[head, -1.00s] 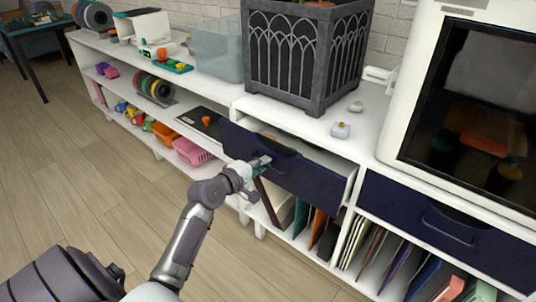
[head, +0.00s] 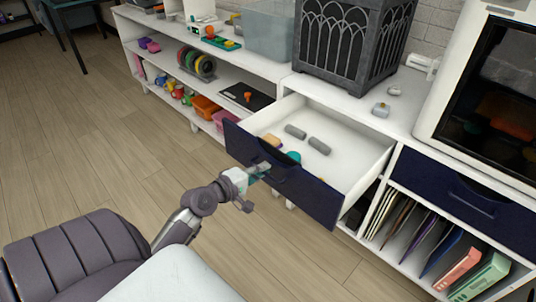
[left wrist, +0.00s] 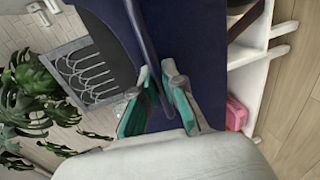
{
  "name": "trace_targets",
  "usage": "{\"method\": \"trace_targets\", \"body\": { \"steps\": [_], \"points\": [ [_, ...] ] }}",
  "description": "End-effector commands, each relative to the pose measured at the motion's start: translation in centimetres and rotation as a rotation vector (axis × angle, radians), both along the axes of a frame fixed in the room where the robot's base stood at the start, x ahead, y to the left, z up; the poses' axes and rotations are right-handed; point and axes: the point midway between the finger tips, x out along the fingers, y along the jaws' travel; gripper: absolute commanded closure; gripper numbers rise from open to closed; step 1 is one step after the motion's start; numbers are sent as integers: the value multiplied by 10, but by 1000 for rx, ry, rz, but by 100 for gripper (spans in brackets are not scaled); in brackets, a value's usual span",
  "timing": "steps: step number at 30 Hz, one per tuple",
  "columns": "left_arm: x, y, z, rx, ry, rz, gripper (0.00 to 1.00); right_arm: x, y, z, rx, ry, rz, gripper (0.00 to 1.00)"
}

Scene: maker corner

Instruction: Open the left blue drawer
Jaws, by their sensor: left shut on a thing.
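The left blue drawer (head: 300,187) is pulled well out of the white cabinet in the head view. Its white inside shows, with grey rounded pieces, a tan block and a teal round thing in it. My left gripper (head: 260,171) is at the drawer's front, shut on the drawer's handle (head: 272,172). In the left wrist view my left gripper (left wrist: 165,105) has its teal-padded fingers on either side of the dark handle bar (left wrist: 153,65), against the blue front (left wrist: 190,50). My right gripper is not in view.
A second blue drawer (head: 470,195) at the right is closed. A large white machine (head: 448,75) and a dark lattice planter (head: 352,38) stand on the cabinet top. Files (head: 410,225) fill the shelf below. The wooden floor (head: 90,150) at the left is clear.

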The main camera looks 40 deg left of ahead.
Motion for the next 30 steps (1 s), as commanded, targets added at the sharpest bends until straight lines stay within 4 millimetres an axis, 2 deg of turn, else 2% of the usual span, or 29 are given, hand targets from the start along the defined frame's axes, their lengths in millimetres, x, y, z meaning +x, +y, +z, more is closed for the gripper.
{"method": "trace_targets", "body": {
  "steps": [15,16,18,26,30],
  "points": [
    [-6,0,-1,0,2,-2,100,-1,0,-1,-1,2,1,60],
    [-6,0,-1,0,2,-2,86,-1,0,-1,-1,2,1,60],
    [-6,0,-1,0,1,-1,79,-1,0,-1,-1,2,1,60],
    [-6,0,0,0,1,0,79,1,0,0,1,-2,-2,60],
    [-16,1,1,0,2,0,79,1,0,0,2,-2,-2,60]
  ]
}}
